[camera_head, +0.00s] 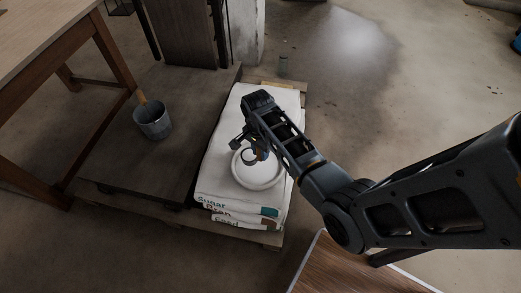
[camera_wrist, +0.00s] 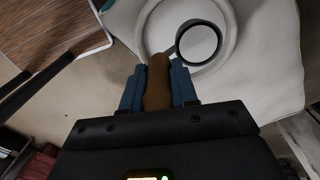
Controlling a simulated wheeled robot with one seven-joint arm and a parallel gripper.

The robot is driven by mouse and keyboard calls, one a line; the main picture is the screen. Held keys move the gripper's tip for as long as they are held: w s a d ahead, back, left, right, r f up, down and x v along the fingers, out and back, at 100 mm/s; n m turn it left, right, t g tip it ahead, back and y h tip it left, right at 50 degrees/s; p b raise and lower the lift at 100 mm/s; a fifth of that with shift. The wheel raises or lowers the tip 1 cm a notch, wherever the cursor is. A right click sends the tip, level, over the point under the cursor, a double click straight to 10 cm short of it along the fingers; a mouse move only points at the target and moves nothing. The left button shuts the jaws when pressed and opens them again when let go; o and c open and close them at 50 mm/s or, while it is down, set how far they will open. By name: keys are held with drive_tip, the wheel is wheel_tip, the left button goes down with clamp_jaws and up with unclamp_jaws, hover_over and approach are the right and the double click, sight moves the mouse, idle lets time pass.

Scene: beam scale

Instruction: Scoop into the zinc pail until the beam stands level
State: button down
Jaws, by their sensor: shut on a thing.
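The zinc pail (camera_head: 152,122) stands upright on the left part of a dark wooden platform (camera_head: 120,165), with a wooden piece sticking up at its rim. Its contents are too small to tell. My gripper (camera_head: 246,141) is shut on the brown handle of a scoop; in the wrist view the handle (camera_wrist: 157,82) lies between the blue fingers. The scoop's round dark-rimmed cup (camera_wrist: 199,43) is over a white round opening (camera_wrist: 146,22) on top of the stacked sacks. I cannot tell whether the cup holds anything. The beam is not clearly visible.
White sacks (camera_head: 224,118), printed Sugar, Bran and Feed, lie on a pallet right of the platform. A wooden table (camera_head: 60,35) stands at left, a dark upright (camera_head: 178,35) behind. A wooden surface (camera_head: 365,272) is near the front. Floor at upper right is mostly clear.

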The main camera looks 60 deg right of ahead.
wheel_tip(320, 180, up, 2)
drive_tip(key=shift+p, duration=0.8)
drive_tip(key=shift+t, duration=0.3)
drive_tip(key=shift+r, duration=2.55)
drive_tip(key=c, duration=1.5)
unclamp_jaws()
clamp_jaws()
